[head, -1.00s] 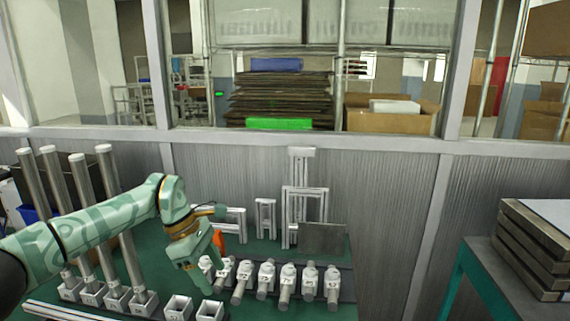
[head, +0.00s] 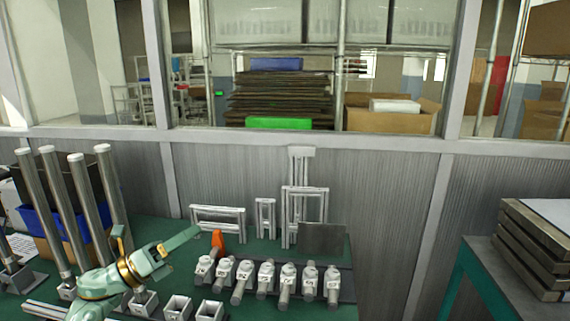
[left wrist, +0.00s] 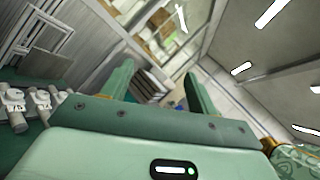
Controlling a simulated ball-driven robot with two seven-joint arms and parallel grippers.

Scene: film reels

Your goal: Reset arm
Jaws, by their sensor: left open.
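My left arm is folded low at the left of the head view, and its green gripper (head: 182,240) points up and to the right. In the left wrist view, the two fingers of this gripper (left wrist: 158,75) stand apart with nothing between them. It is clear of the row of white numbered fixtures (head: 265,277) on the green table. My right gripper is not in view.
Several upright metal rods (head: 72,200) stand at the left, close to my left arm. Two open square holders (head: 178,306) sit in front. Grey frames (head: 304,205) and an orange item (head: 218,240) stand behind the fixtures. Stacked trays (head: 535,250) are at the right.

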